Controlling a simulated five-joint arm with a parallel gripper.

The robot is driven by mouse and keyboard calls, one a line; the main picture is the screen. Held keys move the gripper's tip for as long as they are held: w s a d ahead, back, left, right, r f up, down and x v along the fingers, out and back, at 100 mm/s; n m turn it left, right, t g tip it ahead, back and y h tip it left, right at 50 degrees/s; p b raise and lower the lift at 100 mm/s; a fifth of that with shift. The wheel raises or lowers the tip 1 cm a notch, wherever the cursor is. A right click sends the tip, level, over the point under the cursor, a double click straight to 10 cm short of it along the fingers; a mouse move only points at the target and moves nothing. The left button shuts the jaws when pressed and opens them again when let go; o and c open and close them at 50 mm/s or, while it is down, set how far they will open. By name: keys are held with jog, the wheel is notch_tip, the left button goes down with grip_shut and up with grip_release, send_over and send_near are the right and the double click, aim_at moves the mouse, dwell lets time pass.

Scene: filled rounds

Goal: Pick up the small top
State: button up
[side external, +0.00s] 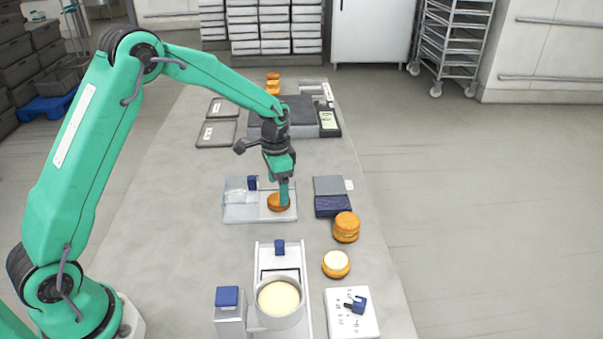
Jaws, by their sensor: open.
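An orange-brown round (275,205), which looks like the small top, lies on the right part of a pale tray (240,212) in the middle of the table. My gripper (284,197) points down at this round, its fingertips at or just over it. The gripper is open; the gap between its fingers is hard to see from this side, and the fingers hide part of the round. I cannot tell whether they touch it.
Right of the tray sit a stack of orange-brown rounds (346,227) and a cream-topped round (336,263). A pot of cream (280,299) stands in front. A blue-handled piece (253,183) stands on the tray. Dark equipment (297,108) is behind.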

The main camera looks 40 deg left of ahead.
aim_at(278, 198)
jog(key=shift+f, duration=1.8)
jog(key=c, duration=0.8)
